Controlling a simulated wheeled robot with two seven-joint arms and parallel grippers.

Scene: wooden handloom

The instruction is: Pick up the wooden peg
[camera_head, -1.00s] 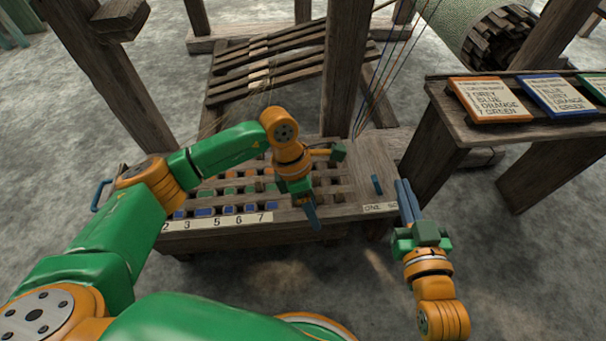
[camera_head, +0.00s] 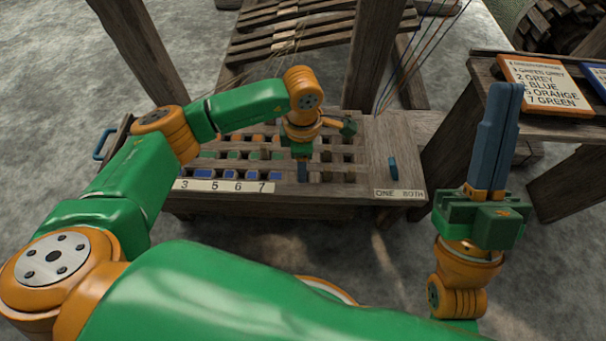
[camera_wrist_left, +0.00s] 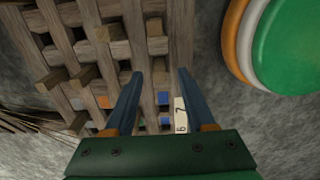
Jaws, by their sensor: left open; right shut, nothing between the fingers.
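Several plain wooden pegs stand in the lattice board; one wooden peg (camera_wrist_left: 52,79) shows at left in the left wrist view, another (camera_wrist_left: 110,31) nearer its top. I cannot tell which one the task means. My left gripper (camera_head: 302,178) points down over the right part of the lattice board (camera_head: 330,185). In the left wrist view its two blue fingers (camera_wrist_left: 160,78) are apart, with lattice bars beyond and no peg held. My right gripper (camera_head: 508,90) is shut and empty, pointing up at the right, away from the board.
Blue pegs (camera_head: 203,174) sit in the board's front row above a number strip (camera_head: 228,187). A blue lever (camera_head: 393,168) stands by the "ONE BOTH" label (camera_head: 398,194). A wooden post (camera_head: 375,60) rises behind. A side table (camera_head: 480,85) holds colour cards at right.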

